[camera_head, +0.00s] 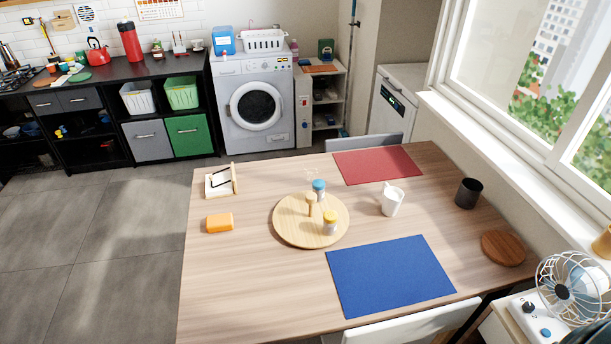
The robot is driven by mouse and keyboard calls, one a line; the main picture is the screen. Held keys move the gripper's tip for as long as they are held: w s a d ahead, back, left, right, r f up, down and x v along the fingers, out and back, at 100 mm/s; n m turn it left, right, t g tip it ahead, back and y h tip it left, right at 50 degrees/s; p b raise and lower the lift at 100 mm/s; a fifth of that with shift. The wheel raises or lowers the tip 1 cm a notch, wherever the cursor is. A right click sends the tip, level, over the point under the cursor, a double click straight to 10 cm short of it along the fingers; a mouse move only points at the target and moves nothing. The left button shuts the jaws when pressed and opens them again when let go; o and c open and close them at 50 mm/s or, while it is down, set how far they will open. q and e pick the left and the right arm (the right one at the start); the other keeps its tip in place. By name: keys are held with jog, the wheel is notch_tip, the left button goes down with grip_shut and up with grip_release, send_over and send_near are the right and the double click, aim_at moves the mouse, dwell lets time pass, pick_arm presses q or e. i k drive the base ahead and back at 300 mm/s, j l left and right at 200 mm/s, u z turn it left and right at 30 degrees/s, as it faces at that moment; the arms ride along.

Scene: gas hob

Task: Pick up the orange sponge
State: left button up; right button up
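The orange sponge (219,222) lies flat on the left part of the wooden table (230,275), near the table's left edge. Nothing covers it and nothing touches it on top. Neither of my grippers shows in the head view, so I cannot see where they are relative to the sponge.
A napkin holder (220,181) stands behind the sponge. A round wooden board (290,234) with shakers is to its right. A white mug (391,199), dark cup (468,193), blue mat (388,274) and red mat (376,165) are farther right. The table's front left is clear.

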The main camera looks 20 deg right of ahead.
aim_at(224, 221)
jog(key=i+j+z, duration=0.25)
jog(key=j+z, duration=0.3)
jog(key=i+j+z, duration=0.1)
jog(key=j+z, duration=0.15)
jog(key=j, duration=0.1)
